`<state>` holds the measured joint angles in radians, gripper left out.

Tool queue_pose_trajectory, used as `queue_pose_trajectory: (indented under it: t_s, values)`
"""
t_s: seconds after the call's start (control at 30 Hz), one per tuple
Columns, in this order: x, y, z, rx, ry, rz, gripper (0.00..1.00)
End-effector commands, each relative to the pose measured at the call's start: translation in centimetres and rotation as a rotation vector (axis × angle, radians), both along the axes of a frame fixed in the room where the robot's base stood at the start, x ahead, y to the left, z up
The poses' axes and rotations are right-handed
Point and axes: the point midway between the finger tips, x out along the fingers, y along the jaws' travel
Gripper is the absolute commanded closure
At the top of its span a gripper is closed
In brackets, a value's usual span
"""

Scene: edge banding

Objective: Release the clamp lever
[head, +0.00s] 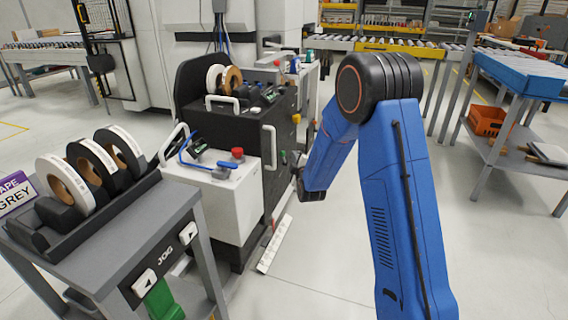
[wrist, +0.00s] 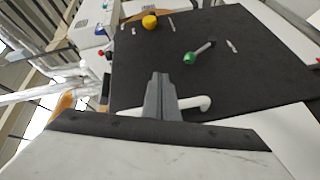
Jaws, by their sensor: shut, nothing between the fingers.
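A short grey lever with a green knob (wrist: 190,58) stands out from the machine's dark panel in the wrist view. It may be the clamp lever; no label is readable. The green knob also shows small in the head view (head: 284,157), on the dark side of the machine. My gripper (wrist: 160,76) is shut and empty. Its fingertips appear below and left of the green knob in the wrist view, apart from it. In the head view my gripper is small and dark beside the machine, and its fingertips cannot be made out.
A white handle (wrist: 203,104) shows partly behind my fingers. A yellow button (wrist: 150,22) is on the dark panel (wrist: 255,75). A red knob (head: 237,152) sits on the white cabinet (head: 225,200). A cart with tape rolls (head: 62,186) stands left.

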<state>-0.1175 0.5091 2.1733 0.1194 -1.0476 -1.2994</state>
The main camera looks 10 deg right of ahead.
Motion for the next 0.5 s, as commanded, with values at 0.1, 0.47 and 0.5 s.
queue_pose_trajectory:
  t_s: [0.1, 0.47, 0.5]
  values:
    - [1.0, 0.3, -2.1, -0.058, -0.043, -0.001, 1.0]
    - [2.5, 1.2, -7.6, -0.241, -0.191, -0.022, 1.0]
    - [2.6, 1.3, -8.3, -0.262, -0.206, -0.026, 1.0]
